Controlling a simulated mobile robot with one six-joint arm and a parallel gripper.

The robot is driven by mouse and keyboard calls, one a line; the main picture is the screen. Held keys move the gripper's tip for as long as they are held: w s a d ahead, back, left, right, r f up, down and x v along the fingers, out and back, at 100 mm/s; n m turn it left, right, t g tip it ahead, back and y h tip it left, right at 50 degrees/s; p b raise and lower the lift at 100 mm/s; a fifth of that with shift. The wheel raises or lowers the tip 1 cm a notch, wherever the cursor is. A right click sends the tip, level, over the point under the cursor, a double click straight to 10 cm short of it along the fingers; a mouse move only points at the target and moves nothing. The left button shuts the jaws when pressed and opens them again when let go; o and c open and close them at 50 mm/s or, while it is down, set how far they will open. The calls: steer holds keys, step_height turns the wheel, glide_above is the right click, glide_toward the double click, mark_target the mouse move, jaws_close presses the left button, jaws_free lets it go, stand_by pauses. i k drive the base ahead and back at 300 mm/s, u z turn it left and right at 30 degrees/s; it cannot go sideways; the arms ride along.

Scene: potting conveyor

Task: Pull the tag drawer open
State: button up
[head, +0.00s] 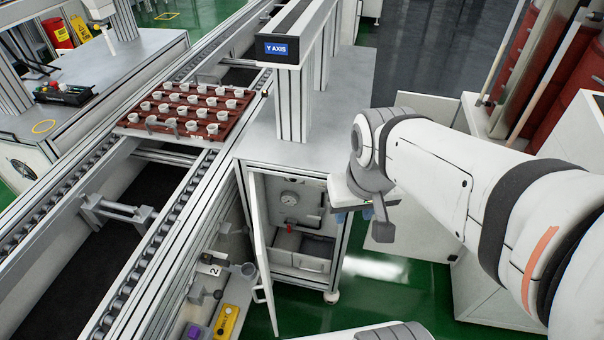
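The tag drawer (302,262) is a light grey drawer low inside an open cabinet under the bench. A handle shows on its front, and its top looks open with a dark inside. It appears to sit within the cabinet; I cannot tell whether it is pulled out at all. The cabinet door (261,250) stands swung open to the left. My gripper (354,215) hangs to the right of the cabinet opening, above and apart from the drawer. Small blue parts show under its white body, but its fingers are mostly hidden. I see nothing held in it.
Inside the cabinet above the drawer are a round gauge (290,198) and a red valve handle (291,228). A brown tray (128,124) of small white pots sits on the roller conveyor (165,245). A yellow device (227,321) lies front left.

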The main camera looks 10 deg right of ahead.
mark_target(315, 253)
steer(key=z, duration=0.6)
steer(key=k, duration=0.85)
steer(key=u, duration=0.45)
